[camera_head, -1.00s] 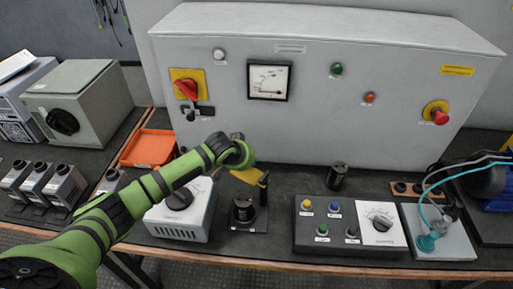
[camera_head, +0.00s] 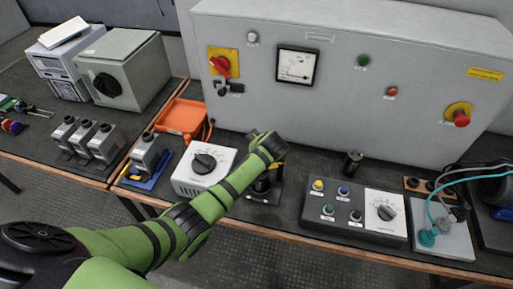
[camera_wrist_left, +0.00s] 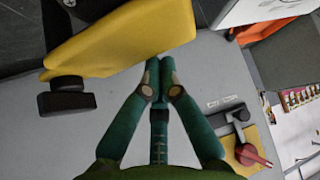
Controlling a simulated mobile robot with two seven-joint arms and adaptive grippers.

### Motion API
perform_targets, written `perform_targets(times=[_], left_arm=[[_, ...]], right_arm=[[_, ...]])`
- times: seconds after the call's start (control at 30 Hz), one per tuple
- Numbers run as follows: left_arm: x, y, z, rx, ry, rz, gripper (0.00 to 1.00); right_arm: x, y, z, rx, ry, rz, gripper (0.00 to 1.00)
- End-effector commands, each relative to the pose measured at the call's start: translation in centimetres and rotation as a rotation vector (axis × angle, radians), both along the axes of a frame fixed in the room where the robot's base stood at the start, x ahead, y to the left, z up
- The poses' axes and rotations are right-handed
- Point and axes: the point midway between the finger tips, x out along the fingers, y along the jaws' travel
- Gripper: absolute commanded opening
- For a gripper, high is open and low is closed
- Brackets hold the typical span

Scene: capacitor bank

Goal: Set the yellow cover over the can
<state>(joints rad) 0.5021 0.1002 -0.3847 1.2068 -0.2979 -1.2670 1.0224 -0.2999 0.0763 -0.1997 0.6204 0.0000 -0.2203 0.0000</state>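The yellow cover (camera_wrist_left: 125,40) fills the upper left of the left wrist view, with a black knob-like part (camera_wrist_left: 66,96) at its lower side. In the head view the gripper (camera_head: 272,146) is above a black can-like cylinder (camera_head: 262,186) on a dark base, partly hidden by my arm. My right gripper is out of view.
A white box with a dial (camera_head: 203,168) stands left of the base, and a button panel (camera_head: 340,208) stands right. A loose dark cylinder (camera_head: 352,164) stands behind the panel. The grey cabinet (camera_head: 340,90) rises close behind; an orange tray (camera_head: 181,117) lies left.

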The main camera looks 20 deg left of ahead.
Motion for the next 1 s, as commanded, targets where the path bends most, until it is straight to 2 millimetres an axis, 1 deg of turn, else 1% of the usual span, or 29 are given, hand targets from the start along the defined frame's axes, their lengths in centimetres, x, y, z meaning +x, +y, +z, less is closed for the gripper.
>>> perform_targets(times=[0.1, 0.4, 0.63, 1.0], left_arm=[[-0.5, -0.4, -0.1, -0.005, 0.0, 0.093, 0.0], [-1.6, -0.7, -0.1, -0.003, 0.0, 0.267, 0.0], [-2.0, -0.8, 0.0, -0.001, -0.001, 0.328, 0.0], [-2.1, -0.8, 0.1, -0.001, 0.0, 0.342, 0.0]], right_arm=[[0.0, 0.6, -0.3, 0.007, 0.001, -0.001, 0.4], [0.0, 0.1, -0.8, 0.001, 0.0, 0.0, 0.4], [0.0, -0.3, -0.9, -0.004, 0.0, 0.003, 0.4], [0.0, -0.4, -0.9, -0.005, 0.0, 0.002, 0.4]])
